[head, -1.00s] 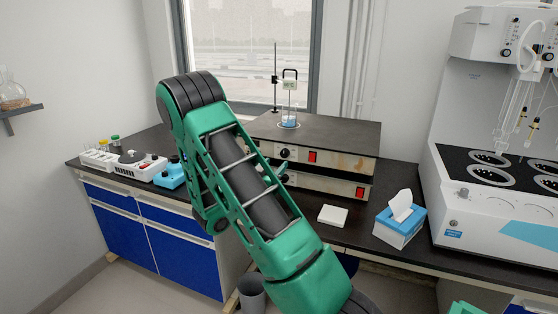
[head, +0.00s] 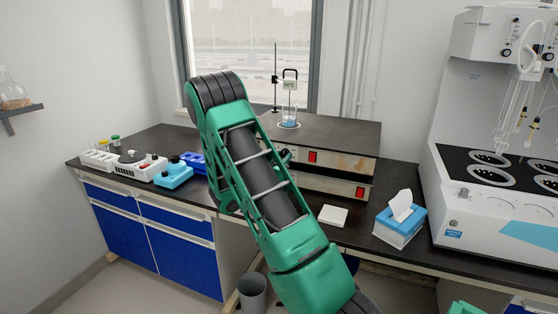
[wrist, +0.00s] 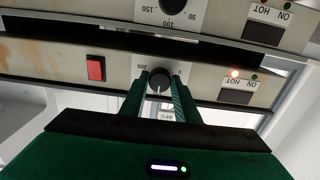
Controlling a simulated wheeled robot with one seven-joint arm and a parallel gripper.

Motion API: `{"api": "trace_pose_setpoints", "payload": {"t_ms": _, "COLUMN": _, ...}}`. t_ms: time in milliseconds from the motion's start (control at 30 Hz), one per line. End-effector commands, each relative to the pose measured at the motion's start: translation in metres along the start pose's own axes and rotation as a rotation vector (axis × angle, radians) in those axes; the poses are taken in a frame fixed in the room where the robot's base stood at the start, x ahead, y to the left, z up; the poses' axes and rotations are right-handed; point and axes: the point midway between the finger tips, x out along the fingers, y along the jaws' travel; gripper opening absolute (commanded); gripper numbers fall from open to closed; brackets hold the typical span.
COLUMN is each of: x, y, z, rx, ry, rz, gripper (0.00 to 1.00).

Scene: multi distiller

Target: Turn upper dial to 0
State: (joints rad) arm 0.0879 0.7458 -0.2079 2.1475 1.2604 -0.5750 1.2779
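Two stacked metal-fronted hotplates stand at the back; the upper hotplate (head: 340,163) bears a beaker. The wrist picture is upside down, so the upper hotplate's panel (wrist: 50,58) is the lower one there. Its black dial (wrist: 160,80) has a white mark pointing down in the picture, with 200 to its left and 0 to its right. My gripper (wrist: 161,88) has one green finger on each side of this dial. The fingers look slightly apart from it; contact is unclear. In the head view my arm mostly hides the dial and gripper.
The lower hotplate (head: 335,185) has its own dial (wrist: 172,4), close by. A red switch (wrist: 96,68) is beside the upper dial. An orange HOT light (wrist: 235,73) is lit. A beaker (head: 289,113), blue tissue box (head: 400,225) and white pad (head: 333,216) stand nearby.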

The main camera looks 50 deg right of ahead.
Motion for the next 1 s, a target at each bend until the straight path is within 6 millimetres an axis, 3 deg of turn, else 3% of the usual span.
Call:
{"api": "trace_pose_setpoints", "payload": {"t_ms": 467, "x": -0.0004, "y": -0.0016, "z": 0.0001, "rx": -0.066, "ry": 0.0, "rz": -0.003, "gripper": 0.06}}
{"api": "trace_pose_setpoints", "payload": {"t_ms": 1000, "x": 0.0, "y": -0.0012, "z": -0.0009, "rx": -0.515, "ry": 0.003, "rz": -0.003, "gripper": 0.06}}
